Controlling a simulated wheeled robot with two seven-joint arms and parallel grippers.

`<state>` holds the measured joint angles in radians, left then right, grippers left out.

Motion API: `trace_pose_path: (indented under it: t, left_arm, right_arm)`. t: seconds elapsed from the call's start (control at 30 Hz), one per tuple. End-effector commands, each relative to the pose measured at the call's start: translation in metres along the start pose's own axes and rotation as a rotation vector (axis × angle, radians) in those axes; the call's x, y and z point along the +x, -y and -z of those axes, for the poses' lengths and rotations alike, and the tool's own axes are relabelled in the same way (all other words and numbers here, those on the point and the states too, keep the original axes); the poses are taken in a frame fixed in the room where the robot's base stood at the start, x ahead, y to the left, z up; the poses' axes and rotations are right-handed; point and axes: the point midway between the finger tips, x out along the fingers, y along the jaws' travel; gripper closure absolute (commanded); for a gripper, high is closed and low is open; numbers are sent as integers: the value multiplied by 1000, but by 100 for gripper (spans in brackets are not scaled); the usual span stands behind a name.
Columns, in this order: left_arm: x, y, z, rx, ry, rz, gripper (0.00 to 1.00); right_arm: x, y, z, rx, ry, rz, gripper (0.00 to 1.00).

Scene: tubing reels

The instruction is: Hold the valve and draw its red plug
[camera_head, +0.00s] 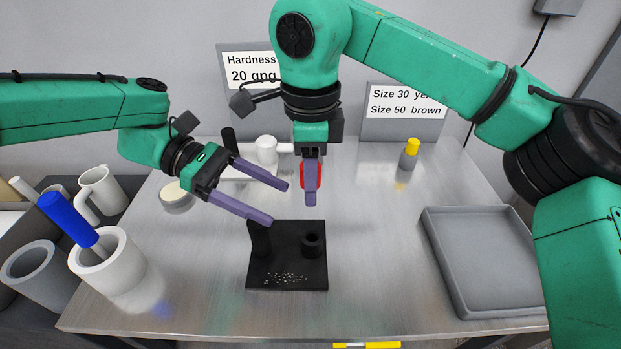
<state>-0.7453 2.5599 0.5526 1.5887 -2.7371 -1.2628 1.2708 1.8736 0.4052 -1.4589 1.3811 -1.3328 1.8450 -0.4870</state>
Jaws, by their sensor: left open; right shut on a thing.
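A red thing (302,176), which looks like the red plug, shows at the sides of my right gripper (311,190). My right gripper is shut on it and points down above the table, behind the black stand. The fingers hide most of the red part. My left gripper (279,204) is open and empty, its fingers pointing right toward the red thing, with its tips a little left of it. A white fitting (266,150) stands behind the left fingers. I cannot tell whether it is the valve.
A black stand (288,283) with a post and a ring socket is at the middle front. A grey tray (470,308) lies at the right. A yellow-capped bottle (409,155) stands at the back. White cups, one holding a blue-handled tool (68,220), are at the left.

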Motion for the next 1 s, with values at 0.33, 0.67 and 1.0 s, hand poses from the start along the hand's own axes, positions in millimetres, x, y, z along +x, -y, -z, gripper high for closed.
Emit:
trace_pose_path:
  t: [0.33,0.67,1.0]
  left_arm:
    - [-12,0,-29,1,0,-1,22]
    - [-14,0,-35,0,0,0,22]
    - [-14,0,-35,0,0,0,22]
  right_arm:
    - [-22,0,0,0,0,0,100]
    - [-25,0,0,0,0,0,100]
    - [-25,0,0,0,0,0,100]
